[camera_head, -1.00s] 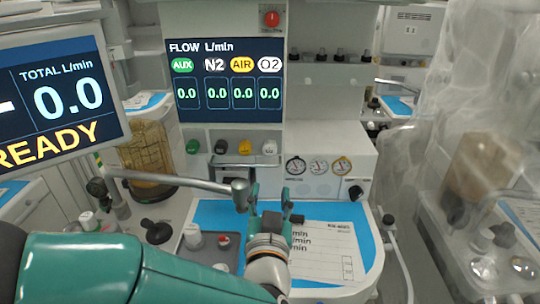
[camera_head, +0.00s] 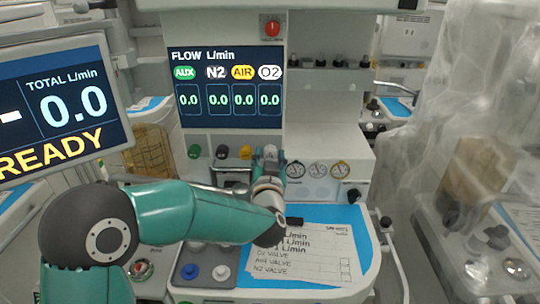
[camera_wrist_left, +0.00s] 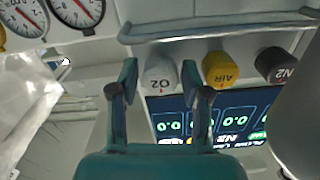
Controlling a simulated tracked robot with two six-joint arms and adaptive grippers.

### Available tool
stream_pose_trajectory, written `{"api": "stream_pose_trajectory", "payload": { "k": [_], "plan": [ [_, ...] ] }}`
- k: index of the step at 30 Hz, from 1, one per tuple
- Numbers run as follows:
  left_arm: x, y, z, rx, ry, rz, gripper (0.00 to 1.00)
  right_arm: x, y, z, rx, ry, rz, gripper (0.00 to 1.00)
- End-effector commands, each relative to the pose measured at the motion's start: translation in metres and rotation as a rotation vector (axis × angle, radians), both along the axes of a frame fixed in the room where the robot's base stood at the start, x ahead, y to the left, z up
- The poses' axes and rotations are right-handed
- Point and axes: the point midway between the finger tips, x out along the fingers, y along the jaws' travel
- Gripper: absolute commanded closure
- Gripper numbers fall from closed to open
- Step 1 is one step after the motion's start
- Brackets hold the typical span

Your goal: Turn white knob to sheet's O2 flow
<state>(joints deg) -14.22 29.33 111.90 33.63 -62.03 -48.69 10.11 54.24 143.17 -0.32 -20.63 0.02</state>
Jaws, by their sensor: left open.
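The white O2 knob (camera_wrist_left: 160,76) shows in the left wrist view, picture upside down, framed between the fingers of my open left gripper (camera_wrist_left: 166,88). I cannot tell whether the fingers touch it. In the head view my left gripper (camera_head: 268,164) is at the knob row and largely covers the white knob. The flow display (camera_head: 229,85) reads 0.0 for AUX, N2, AIR and O2. The paper sheet (camera_head: 300,262) lies on the blue mat (camera_head: 345,222); its L/min lines are partly hidden by my arm. My right gripper is out of view.
The yellow AIR knob (camera_wrist_left: 221,70) and black N2 knob (camera_wrist_left: 275,65) sit beside the white one. A metal rail (camera_wrist_left: 220,27) runs along the knob row. A tray with small knobs (camera_head: 212,262) stands below.

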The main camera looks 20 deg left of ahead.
Motion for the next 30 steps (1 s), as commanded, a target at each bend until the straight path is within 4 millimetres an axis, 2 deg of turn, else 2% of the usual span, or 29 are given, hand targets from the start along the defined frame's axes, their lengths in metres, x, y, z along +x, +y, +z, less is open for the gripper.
{"api": "stream_pose_trajectory", "payload": {
  "k": [8, 15, 17, 23, 30],
  "plan": [
    [0.001, 0.001, 0.000, 0.000, 0.000, 0.000, 0.53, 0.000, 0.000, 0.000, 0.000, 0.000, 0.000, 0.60],
    [0.001, 0.000, 0.000, 0.000, 0.000, 0.000, 0.91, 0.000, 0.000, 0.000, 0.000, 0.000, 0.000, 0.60],
    [0.001, 0.000, 0.000, 0.000, 0.000, 0.000, 0.98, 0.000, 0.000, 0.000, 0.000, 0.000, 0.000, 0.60],
    [0.001, 0.000, -0.001, -0.011, -0.004, -0.001, 0.98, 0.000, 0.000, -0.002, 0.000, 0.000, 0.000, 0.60],
    [0.001, -0.001, -0.003, -0.085, -0.027, -0.002, 0.98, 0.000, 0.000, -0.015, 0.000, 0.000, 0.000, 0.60]
  ]
}}
